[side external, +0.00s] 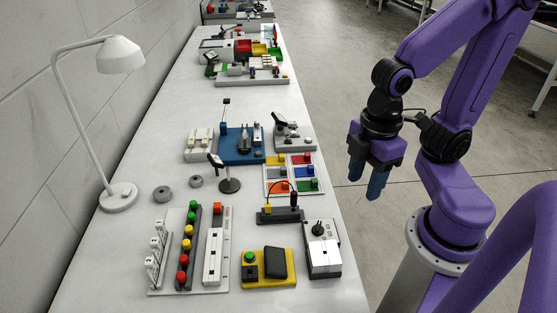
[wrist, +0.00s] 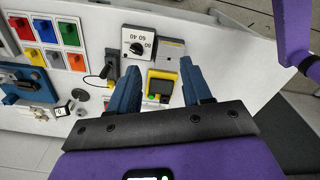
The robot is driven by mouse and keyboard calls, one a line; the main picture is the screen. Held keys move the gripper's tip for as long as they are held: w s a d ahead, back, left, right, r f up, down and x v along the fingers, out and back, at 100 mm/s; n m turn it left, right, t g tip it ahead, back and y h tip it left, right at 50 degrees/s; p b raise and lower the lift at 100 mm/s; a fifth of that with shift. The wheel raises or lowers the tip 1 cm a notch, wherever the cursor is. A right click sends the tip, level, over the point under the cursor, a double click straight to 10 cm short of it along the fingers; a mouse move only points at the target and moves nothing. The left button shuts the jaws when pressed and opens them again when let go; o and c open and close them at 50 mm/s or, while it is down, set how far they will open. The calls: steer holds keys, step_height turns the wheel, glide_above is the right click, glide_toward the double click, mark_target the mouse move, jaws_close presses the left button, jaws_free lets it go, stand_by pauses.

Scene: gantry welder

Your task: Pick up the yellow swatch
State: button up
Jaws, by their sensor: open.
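The yellow swatch (side external: 276,160) sits at the far left corner of a white board (side external: 292,180) of coloured swatches. In the wrist view the yellow swatch (wrist: 36,56) is at the left, in the lower row beside a grey one. My gripper (side external: 366,180) is open and empty, fingers pointing down, right of the table edge and apart from the swatch. In the wrist view my gripper (wrist: 160,72) has its fingers spread, and the swatch lies well to their left.
Red, blue, green, orange and grey swatches share the board. A black block with an arched wire (side external: 280,214), a dial box (side external: 322,250) and a yellow-based pedal unit (side external: 269,268) stand nearer. A blue fixture (side external: 240,146) and a small stand (side external: 229,184) are left of the board.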

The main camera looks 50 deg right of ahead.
steer(key=w+n, duration=0.4)
steer(key=w, duration=0.6)
steer(key=n+t+h, duration=0.1)
steer(key=n+h, duration=0.1)
steer(key=n, duration=0.8)
glide_above(282, 156)
steer(key=s+a, duration=0.2)
step_height(282, 156, down, 2)
steer(key=f, duration=0.5)
steer(key=w+d+f, duration=0.1)
steer(key=f, duration=0.5)
steer(key=w+d+f, duration=0.1)
steer(key=f, duration=0.5)
steer(key=shift+f, duration=0.15)
jaws_close()
